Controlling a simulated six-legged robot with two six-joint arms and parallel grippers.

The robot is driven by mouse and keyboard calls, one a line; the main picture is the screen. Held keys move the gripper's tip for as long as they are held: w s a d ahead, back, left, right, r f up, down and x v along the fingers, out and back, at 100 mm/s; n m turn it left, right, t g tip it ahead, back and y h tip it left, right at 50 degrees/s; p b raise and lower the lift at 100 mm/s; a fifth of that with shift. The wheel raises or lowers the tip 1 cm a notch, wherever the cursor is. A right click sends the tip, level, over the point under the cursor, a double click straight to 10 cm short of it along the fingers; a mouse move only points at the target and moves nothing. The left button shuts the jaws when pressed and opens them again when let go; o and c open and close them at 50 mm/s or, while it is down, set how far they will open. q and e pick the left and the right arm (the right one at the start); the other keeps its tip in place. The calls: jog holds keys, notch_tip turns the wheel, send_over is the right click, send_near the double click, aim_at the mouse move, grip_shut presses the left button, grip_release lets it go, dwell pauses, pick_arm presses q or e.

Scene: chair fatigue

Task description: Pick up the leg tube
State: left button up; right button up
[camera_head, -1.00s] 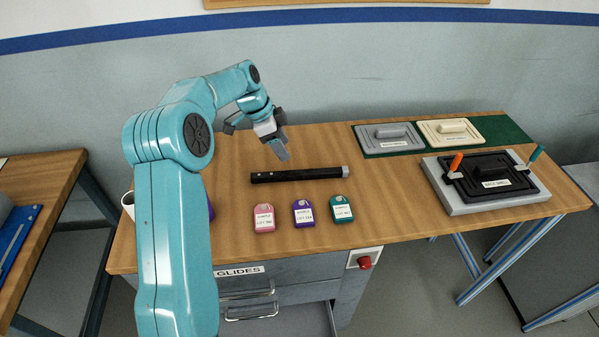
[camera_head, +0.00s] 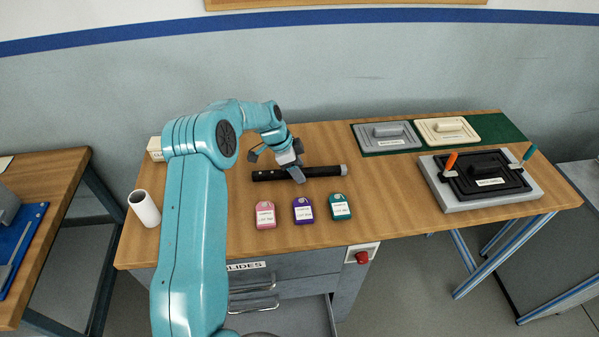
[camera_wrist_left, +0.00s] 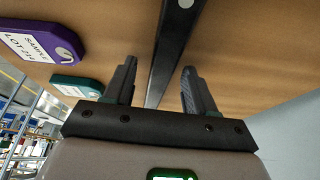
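The leg tube (camera_head: 322,171) is a long black bar with a grey end cap, lying flat across the wooden bench. My left gripper (camera_head: 296,178) is over the middle of the tube in the head view and hides a short part of it. In the left wrist view the two fingers of the left gripper (camera_wrist_left: 158,88) stand apart, with the black tube (camera_wrist_left: 172,50) running between and beyond them. Nothing is gripped. I cannot tell how far above the tube the fingertips are. My right gripper is not in view.
Pink (camera_head: 265,215), purple (camera_head: 303,210) and teal (camera_head: 340,206) sample tags lie in front of the tube. A white cylinder (camera_head: 145,208) stands at the left. A black clamped plate (camera_head: 487,172) and grey (camera_head: 387,135) and cream (camera_head: 447,130) lidded blocks are at the right.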

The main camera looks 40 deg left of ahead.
pick_arm(q)
grip_shut()
jog(key=shift+r, duration=0.1)
